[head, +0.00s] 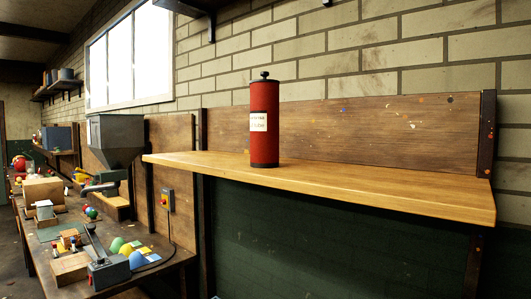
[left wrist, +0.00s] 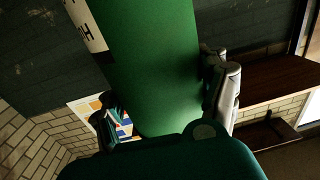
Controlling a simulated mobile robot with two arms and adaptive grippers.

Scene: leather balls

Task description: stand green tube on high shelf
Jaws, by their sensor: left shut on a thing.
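The green tube (left wrist: 150,60) fills the middle of the left wrist view, with part of a white label with dark letters at its upper left. My left gripper (left wrist: 167,103) is shut on it, one finger on each side. The tube's far end is cut off by the top of the view. The high shelf (head: 390,186) is a long light-wood board in the head view, against a brick wall. Neither the green tube nor either gripper shows in the head view.
A red tube (head: 264,135) with a black knob and a white label stands upright on the shelf, left of its middle. The shelf is clear to its right. A cluttered workbench (head: 155,272) and a grey hopper (head: 114,140) are at the left.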

